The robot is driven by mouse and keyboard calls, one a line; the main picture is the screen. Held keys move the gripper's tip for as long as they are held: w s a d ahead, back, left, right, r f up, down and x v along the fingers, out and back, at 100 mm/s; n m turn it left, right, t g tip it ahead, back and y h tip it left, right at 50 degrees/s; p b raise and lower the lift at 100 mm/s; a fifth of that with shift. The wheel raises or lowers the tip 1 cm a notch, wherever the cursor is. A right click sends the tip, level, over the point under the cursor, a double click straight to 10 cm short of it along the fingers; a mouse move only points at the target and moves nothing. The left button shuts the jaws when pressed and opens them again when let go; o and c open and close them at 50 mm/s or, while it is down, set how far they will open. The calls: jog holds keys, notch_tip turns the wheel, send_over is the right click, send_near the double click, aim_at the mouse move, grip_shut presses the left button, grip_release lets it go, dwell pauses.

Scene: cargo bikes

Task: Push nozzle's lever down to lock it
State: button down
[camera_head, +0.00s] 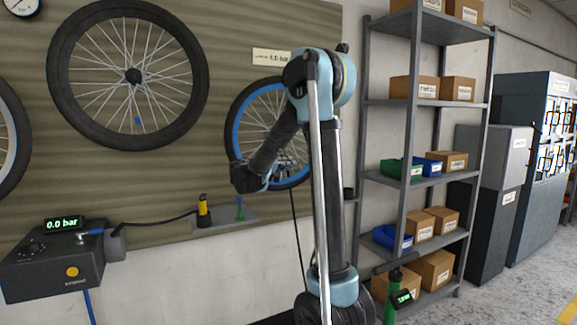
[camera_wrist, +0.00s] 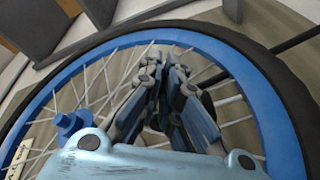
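My gripper (camera_head: 285,168) is in front of the wheel with the blue rim (camera_head: 236,133) on the wall. In the wrist view my gripper (camera_wrist: 162,66) points at the spokes of this wheel (camera_wrist: 245,62). Its fingers come together at the tips with nothing clearly seen between them. A thin black hose (camera_head: 297,230) hangs down from beside my gripper. The nozzle and its lever cannot be made out clearly; my fingers may hide them. A blue knob-like part (camera_wrist: 72,126) shows at the rim, left of my fingers, apart from them.
A grey box (camera_head: 50,275) reads 0.0 bar; its hose runs to a yellow and black fitting (camera_head: 203,212) on a small wall shelf (camera_head: 225,219). A green pump (camera_head: 393,300) stands at the lower right. Shelving (camera_head: 367,130) with cartons is right of my arm.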

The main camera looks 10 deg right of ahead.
jog(key=shift+f, duration=0.15)
dwell(0.3)
jog(key=c, duration=2.1)
grip_release()
jog(key=shift+o, duration=0.2)
jog(key=v, duration=1.2)
jog(key=shift+w, duration=0.1)
